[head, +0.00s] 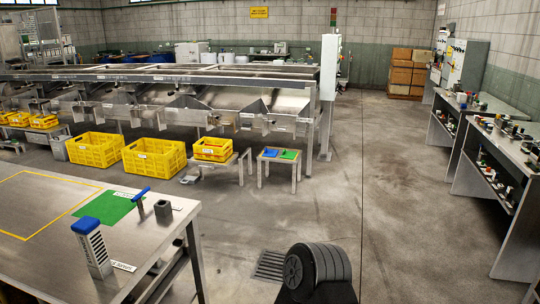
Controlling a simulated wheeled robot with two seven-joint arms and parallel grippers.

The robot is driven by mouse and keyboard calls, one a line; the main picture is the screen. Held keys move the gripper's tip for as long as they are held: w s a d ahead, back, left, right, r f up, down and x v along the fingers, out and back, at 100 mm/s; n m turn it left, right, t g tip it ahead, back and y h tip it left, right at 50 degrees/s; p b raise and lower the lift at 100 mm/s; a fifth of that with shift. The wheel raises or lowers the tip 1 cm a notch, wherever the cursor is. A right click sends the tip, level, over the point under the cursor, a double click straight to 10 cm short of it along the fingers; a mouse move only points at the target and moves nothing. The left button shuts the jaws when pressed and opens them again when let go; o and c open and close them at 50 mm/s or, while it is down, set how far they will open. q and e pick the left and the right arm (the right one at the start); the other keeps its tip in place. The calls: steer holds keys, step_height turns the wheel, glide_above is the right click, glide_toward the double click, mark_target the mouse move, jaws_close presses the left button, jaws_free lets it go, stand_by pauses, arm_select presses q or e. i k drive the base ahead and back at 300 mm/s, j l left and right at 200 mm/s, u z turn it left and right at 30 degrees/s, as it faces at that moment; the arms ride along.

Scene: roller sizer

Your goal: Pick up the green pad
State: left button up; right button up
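Two green things show in the head view. A small green pad (290,155) lies beside a blue pad (270,153) on top of a low metal stand (280,160), on the floor past the near table. A larger flat green sheet (106,208) lies on the steel table (50,245) at the left. I cannot tell for certain which one is meant. Neither of my grippers is in view, and nothing is seen touching either green thing.
The steel table holds a blue-topped block (93,247), a blue-handled tool (140,196) and a small grey block (163,210). Yellow crates (154,158) stand before the sizer machine (200,75). Benches with small items (500,160) line the right.

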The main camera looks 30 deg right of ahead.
mark_target(288, 154)
steer(key=i+l+z, duration=0.95)
steer(key=i, duration=0.3)
steer(key=i+z, duration=0.35)
steer(key=i+l, duration=0.1)
steer(key=i, duration=2.5)
steer(key=i+l, duration=0.1)
steer(key=i, duration=2.45)
steer(key=i+l+u, duration=0.15)
steer(key=i, duration=0.3)
steer(key=i+l+u, duration=0.15)
steer(key=i, duration=0.3)
